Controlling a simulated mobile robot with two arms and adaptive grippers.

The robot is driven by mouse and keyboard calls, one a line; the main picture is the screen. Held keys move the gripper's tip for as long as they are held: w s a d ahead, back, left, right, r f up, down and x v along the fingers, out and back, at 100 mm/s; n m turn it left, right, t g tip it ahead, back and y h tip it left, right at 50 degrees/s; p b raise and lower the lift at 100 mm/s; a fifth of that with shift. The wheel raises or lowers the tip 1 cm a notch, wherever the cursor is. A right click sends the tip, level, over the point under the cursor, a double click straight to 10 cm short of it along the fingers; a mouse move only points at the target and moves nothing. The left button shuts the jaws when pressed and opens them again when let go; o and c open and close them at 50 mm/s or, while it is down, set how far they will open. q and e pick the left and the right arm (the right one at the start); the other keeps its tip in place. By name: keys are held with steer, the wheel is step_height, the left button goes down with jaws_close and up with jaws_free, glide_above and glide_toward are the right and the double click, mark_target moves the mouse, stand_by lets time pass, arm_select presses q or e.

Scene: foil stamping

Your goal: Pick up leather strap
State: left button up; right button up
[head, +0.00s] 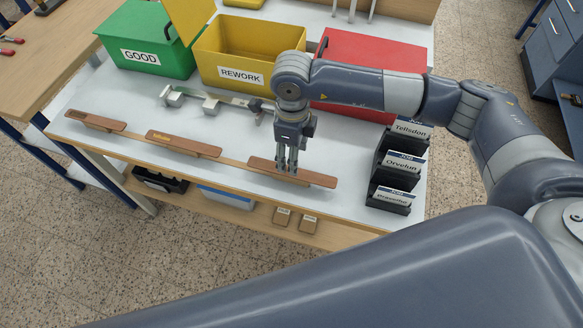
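Three brown leather straps lie in a row along the front of the white table: a left one (95,121), a middle one (184,143) and a right one (316,179). My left gripper is not in view.
A green GOOD box (148,39), a yellow REWORK box (250,45) and a red box (372,62) stand along the back. A metal fixture (208,102) lies behind the straps. Black card holders (389,172) with job cards stand at the right edge. The front left is clear.

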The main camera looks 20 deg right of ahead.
step_height(320, 180, down, 5)
steer(key=shift+a+r+p, duration=0.1)
steer(key=shift+p, duration=1.1)
steer(key=shift+f, duration=0.45)
steer(key=shift+c, duration=0.6)
steer(key=c, duration=0.8)
